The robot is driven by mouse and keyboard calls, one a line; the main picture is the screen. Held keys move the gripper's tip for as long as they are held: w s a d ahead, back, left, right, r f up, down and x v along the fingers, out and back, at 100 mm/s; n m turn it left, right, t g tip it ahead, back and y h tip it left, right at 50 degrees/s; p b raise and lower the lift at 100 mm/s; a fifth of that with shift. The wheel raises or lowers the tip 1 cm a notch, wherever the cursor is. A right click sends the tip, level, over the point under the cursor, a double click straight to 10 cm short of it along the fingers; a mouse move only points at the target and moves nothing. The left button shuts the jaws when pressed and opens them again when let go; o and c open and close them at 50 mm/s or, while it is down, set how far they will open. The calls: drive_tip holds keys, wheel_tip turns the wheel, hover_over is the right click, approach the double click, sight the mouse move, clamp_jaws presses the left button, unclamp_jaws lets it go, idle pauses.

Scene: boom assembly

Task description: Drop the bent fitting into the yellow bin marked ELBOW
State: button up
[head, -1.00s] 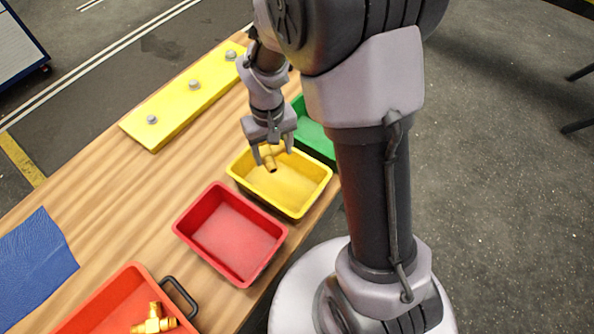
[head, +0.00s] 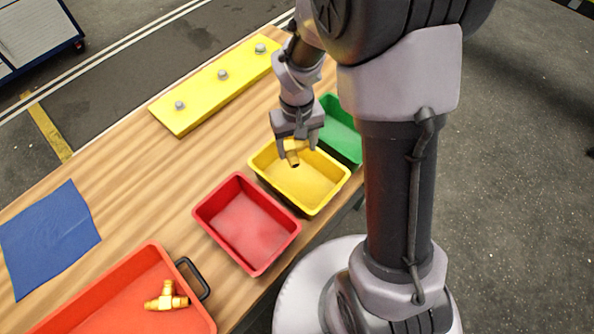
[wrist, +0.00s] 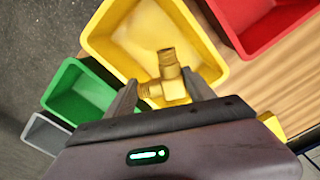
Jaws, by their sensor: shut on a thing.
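A brass-coloured bent fitting (head: 293,157) is held between the fingers of my gripper (head: 295,150). In the wrist view the bent fitting (wrist: 171,78) sits between the two fingertips of my gripper (wrist: 165,92), one threaded end pointing away. The yellow bin (head: 329,191) stands on the table below the gripper, and the fitting appears over its opening. The yellow bin (wrist: 92,43) fills the upper middle of the wrist view and looks empty. No marking is readable on it in either view.
An empty red bin (head: 247,222) is beside the yellow one; a green bin (head: 343,130) is on its other side. An orange-red tray (head: 100,300) holds a brass tee fitting (head: 167,296). A yellow plate with studs (head: 217,85) and a blue cloth (head: 48,237) lie on the table.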

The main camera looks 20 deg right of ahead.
wheel_tip(320, 180, up, 8)
drive_tip(key=s+d+p, duration=0.2)
drive_tip(key=p, duration=0.7)
wheel_tip(320, 180, down, 7)
drive_tip(key=b, duration=0.4)
drive_tip(key=shift+s+d+b, duration=0.15)
drive_tip(key=shift+b, duration=0.25)
drive_tip(key=o, duration=1.7)
drive_tip(key=shift+r, duration=0.15)
drive_tip(key=shift+c, duration=0.2)
wheel_tip(320, 180, up, 17)
drive_tip(key=p, duration=0.4)
drive_tip(key=shift+r, duration=0.2)
drive_tip(key=shift+f+b, duration=0.1)
drive_tip(key=shift+b, duration=0.2)
